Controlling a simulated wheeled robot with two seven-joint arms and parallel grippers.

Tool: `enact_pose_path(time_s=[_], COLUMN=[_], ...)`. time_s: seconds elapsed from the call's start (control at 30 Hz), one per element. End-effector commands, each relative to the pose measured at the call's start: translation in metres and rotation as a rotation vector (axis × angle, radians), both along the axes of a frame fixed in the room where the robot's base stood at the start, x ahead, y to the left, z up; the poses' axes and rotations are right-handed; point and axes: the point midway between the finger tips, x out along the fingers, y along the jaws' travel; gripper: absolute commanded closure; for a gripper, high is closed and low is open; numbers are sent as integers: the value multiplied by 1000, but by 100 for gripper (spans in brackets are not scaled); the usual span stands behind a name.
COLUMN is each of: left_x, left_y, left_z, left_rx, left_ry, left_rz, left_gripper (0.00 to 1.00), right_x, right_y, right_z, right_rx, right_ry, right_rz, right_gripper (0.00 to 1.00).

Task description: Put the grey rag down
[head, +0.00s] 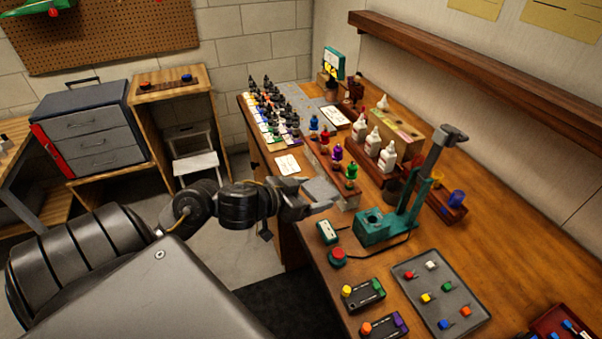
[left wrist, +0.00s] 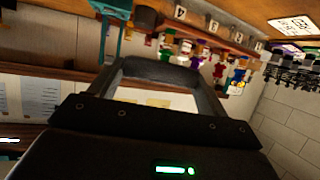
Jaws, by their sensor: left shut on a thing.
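My left gripper (head: 316,197) reaches in from the left over the near-left edge of the wooden workbench. It is shut on the grey rag (head: 322,189), which shows as a small flat grey piece at the fingertips. In the left wrist view, the two dark fingers point up the picture and a dark grey band (left wrist: 158,70) spans their tips. The shade there is too dark to tell cloth from finger. I cannot tell whether the rag touches the bench. My right gripper is not in view.
A row of coloured bottles (head: 338,155) stands just beyond the gripper. A grey tray (head: 435,318) with coloured pieces lies nearer.

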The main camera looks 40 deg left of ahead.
Motion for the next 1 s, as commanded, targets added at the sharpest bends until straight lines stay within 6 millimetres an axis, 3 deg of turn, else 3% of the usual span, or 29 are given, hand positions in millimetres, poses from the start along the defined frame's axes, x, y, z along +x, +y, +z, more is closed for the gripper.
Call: enact_pose_path(time_s=[0.1, 0.37, 0.47, 0.77, 0.93, 1.0], left_x=[-10, -13, -9, 21, 52, 59], left_y=[20, 32, 35, 67, 99, 106], left_z=[-2, -4, -10, -34, -50, -68], left_rx=[-6, 1, 4, 9, -8, -8], left_ry=[3, -3, -6, -8, 0, 2], left_rz=[114, 166, 161, 164, 169, 167], left_gripper=[45, 45, 45, 45, 45, 45], right_x=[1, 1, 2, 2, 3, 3], right_y=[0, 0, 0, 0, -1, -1], right_z=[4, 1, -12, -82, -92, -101], right_rx=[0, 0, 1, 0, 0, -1], right_ry=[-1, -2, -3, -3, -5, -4], right_rz=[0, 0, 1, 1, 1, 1], right_gripper=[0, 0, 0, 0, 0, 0])
